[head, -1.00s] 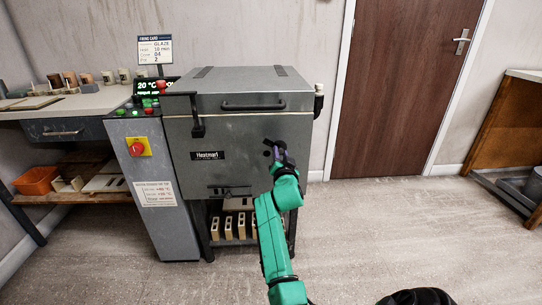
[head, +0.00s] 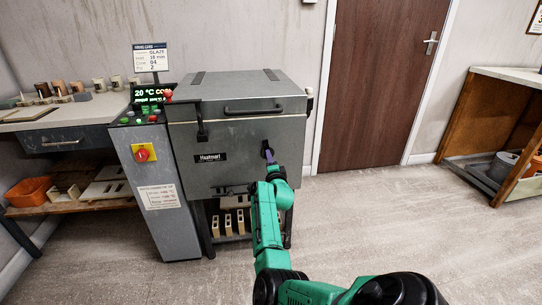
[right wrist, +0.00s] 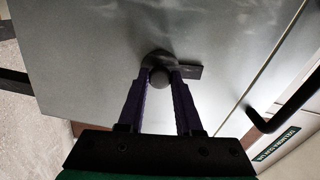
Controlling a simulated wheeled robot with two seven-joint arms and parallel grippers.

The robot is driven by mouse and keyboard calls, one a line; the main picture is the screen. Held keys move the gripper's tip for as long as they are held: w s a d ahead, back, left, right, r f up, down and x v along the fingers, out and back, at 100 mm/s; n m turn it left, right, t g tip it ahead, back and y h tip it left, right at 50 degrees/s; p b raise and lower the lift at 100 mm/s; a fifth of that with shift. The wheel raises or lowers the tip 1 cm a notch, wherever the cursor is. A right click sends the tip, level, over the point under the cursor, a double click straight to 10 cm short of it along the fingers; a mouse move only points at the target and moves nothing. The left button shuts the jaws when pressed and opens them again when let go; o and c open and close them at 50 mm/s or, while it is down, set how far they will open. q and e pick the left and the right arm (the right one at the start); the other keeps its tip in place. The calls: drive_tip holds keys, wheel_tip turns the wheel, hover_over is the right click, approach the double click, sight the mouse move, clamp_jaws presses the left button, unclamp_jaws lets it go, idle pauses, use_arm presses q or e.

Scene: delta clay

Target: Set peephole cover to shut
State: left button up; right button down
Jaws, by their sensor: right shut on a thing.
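The peephole cover (head: 266,145) is a small dark piece on the right part of the grey kiln's front (head: 222,166). In the right wrist view it shows as a dark rounded plate with a flat tab (right wrist: 190,71) and a round knob (right wrist: 158,77). My right gripper (head: 269,154) is at the cover. Its purple fingers (right wrist: 160,84) are shut on the knob, one on each side. The peephole itself is not visible, so I cannot tell whether it is covered. My left gripper is not in view.
The kiln lid has a black handle (head: 253,109) above the cover. A control panel (head: 157,185) with a red switch stands on the left. A bench (head: 72,110) with pots is further left. A brown door (head: 378,80) and a wooden bench (head: 472,115) are on the right. The floor in front is clear.

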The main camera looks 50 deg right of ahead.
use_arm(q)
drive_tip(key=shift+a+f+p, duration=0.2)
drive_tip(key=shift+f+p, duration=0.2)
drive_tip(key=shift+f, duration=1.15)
use_arm(e)
drive_tip(key=shift+w+a+m, duration=0.3)
drive_tip(key=shift+a+m, duration=0.1)
drive_tip(key=shift+m, duration=0.6)
drive_tip(key=c, duration=0.6)
unclamp_jaws()
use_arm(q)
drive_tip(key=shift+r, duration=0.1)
